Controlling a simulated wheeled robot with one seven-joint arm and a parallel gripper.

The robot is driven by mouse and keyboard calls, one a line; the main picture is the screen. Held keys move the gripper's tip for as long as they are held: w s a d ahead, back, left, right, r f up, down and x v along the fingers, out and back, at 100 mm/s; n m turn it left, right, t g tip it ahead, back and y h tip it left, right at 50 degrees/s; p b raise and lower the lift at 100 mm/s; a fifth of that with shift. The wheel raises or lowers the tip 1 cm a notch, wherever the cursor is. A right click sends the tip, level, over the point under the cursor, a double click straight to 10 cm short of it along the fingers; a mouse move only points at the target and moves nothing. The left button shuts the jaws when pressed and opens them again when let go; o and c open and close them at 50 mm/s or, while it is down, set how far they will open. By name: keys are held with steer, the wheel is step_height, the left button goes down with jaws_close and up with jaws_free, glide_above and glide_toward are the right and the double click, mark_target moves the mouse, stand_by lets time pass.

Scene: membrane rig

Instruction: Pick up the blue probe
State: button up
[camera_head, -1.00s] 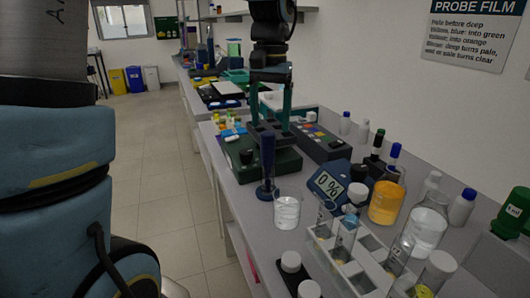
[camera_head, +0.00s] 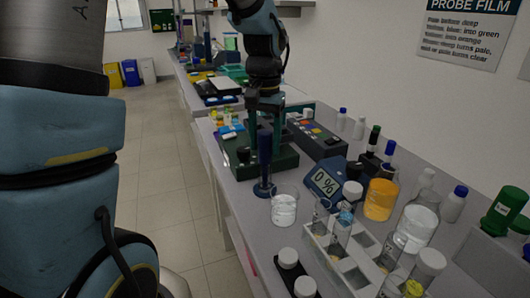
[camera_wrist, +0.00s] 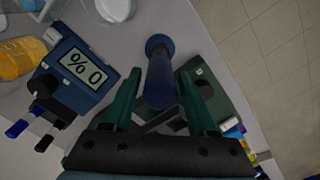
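The blue probe (camera_head: 265,160) stands upright on the bench on a wider round foot, just left of a beaker of white liquid (camera_head: 284,208). My gripper (camera_head: 266,128), with two green fingers, points down at its upper part. In the wrist view the probe (camera_wrist: 159,78) runs between the fingertips (camera_wrist: 159,80), with a gap visible on each side. My gripper is open and does not appear to touch it.
A blue meter reading 0 % (camera_head: 324,183) stands right of the probe. A dark green box (camera_head: 285,158) lies behind it. A white tube rack (camera_head: 340,262), an orange beaker (camera_head: 381,200) and several bottles crowd the right side. The floor on the left is clear.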

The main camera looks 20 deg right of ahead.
steer(key=c, duration=0.8)
steer(key=shift+r, duration=0.1)
steer(key=shift+c, duration=0.2)
